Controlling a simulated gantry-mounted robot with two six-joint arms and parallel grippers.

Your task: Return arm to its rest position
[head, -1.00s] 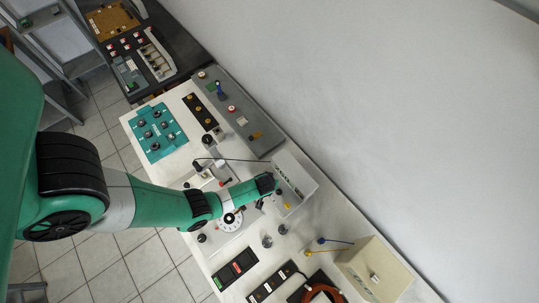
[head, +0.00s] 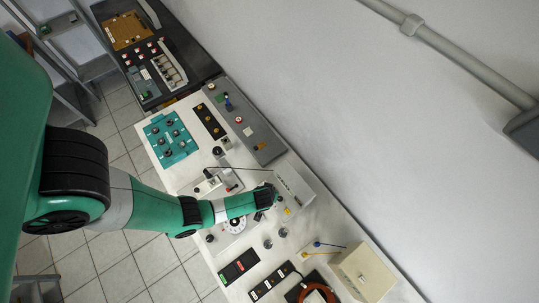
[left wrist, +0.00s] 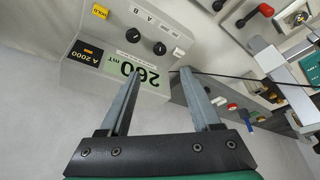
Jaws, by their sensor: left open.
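My left arm comes in from the left in the head view, reaching over the white bench. Its gripper (head: 272,194) is at the near side of a grey meter box (head: 296,188). In the left wrist view, my left gripper (left wrist: 160,74) is open with its two fingers apart and nothing between them. Beyond the fingers is the meter's face (left wrist: 145,30), with a green display reading 260 mT, two black knobs and a yellow HOLD button. I cannot tell whether the fingertips touch it. My right gripper is not in view.
A teal panel (head: 170,138), a long grey console (head: 243,120) and a cream box (head: 366,270) also stand on the bench. Black switch boxes (head: 238,266) are at the near edge.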

